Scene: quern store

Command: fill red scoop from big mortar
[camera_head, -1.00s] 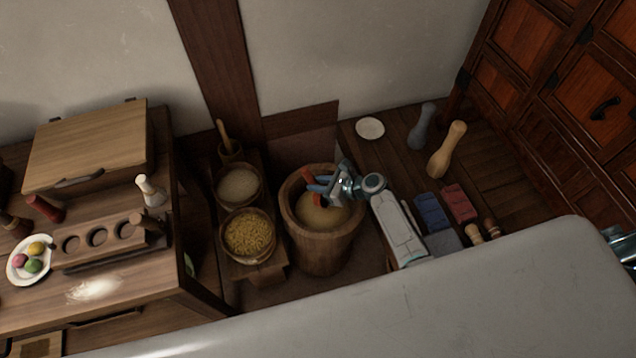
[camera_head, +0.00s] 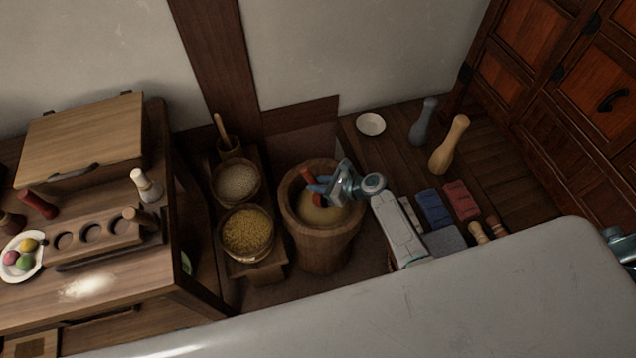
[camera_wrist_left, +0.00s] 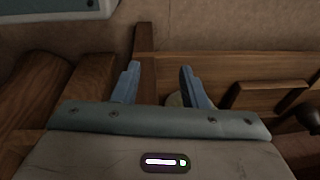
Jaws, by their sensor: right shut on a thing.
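The big wooden mortar (camera_head: 322,243) stands on the floor in the middle of the head view, with pale yellowish meal (camera_head: 325,212) inside. My right gripper (camera_head: 322,187) reaches in from the right over the mortar's opening. It is shut on the red scoop (camera_head: 317,200), whose red parts show on both sides of the blue fingers. The scoop is low inside the rim; whether it touches the meal or holds any, I cannot tell. My left gripper shows in the left wrist view (camera_wrist_left: 160,85), its two blue fingers apart with nothing gripped between them.
Two bowls of grain, one pale (camera_head: 237,182) and one yellow (camera_head: 246,232), stand close left of the mortar. A wooden table (camera_head: 130,285) is further left.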

